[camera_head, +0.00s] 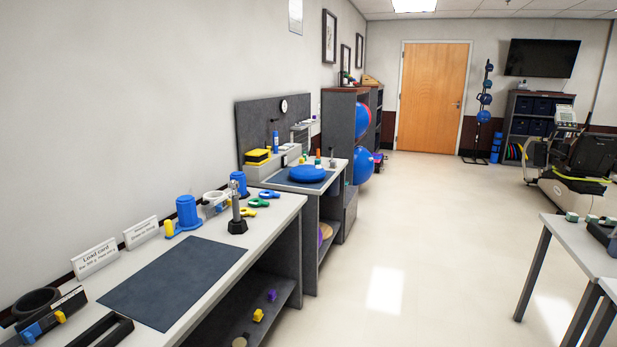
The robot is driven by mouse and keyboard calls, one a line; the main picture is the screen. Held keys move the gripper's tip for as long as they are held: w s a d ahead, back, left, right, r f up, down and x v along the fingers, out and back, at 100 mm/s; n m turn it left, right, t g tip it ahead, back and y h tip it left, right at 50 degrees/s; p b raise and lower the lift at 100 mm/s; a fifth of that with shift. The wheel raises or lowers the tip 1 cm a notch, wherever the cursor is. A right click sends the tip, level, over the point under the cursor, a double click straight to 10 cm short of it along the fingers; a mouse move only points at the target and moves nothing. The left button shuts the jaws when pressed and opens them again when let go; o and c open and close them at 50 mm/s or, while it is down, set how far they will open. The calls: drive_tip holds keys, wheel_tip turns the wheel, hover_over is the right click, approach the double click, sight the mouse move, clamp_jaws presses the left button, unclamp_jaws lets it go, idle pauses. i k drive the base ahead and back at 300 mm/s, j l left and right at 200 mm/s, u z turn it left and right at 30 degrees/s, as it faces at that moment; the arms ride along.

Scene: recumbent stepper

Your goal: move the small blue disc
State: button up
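A round blue disc (307,173) lies flat on a dark mat on the farther bench (333,186) along the left wall. It is the only flat blue disc I can make out, and I cannot tell whether it is the small one. My gripper is not in view.
The near bench (205,308) holds a dark mat (172,282), blue cylinders (188,212), a dark-based metal post (237,215), and white cards (95,257). A grey table (575,236) stands at right. The floor (420,250) between is clear.

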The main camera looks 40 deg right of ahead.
sight(303, 172)
drive_tip(key=i+l, duration=0.75)
drive_tip(key=i+l+z, duration=0.1)
drive_tip(key=i+l, duration=0.6)
drive_tip(key=i, duration=0.15)
drive_tip(key=i+l, duration=1.35)
drive_tip(key=i, duration=0.25)
drive_tip(key=l+z, duration=0.05)
